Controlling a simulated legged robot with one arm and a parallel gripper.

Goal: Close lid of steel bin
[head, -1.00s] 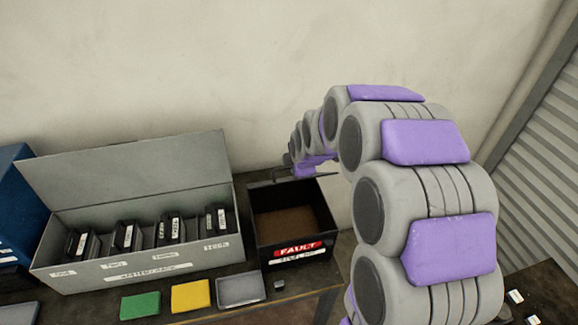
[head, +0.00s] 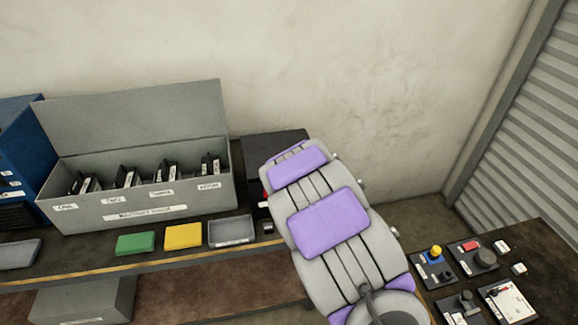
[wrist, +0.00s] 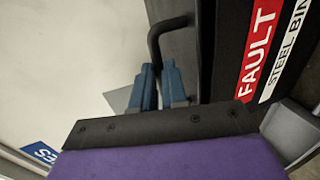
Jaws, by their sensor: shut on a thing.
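The steel bin is black and stands right of the long grey box; in the head view my arm covers most of it. Its dark lid (head: 272,145) shows behind the arm as a plain surface over the bin's top, with no opening visible. In the wrist view the bin's front (wrist: 232,60) carries red FAULT and white STEEL BIN labels. A grey lid panel (wrist: 182,55) lies beside that front, with a bent black handle (wrist: 168,25). My gripper (wrist: 156,72) has its blue fingers shut on the handle's end. I cannot tell if the lid sits fully flush.
The open grey box (head: 135,214) holds several dark modules. Green (head: 136,243), yellow (head: 183,236) and grey (head: 231,231) trays lie along the bench's front. A panel of switches (head: 470,265) is at the lower right, with a shutter (head: 525,140) behind.

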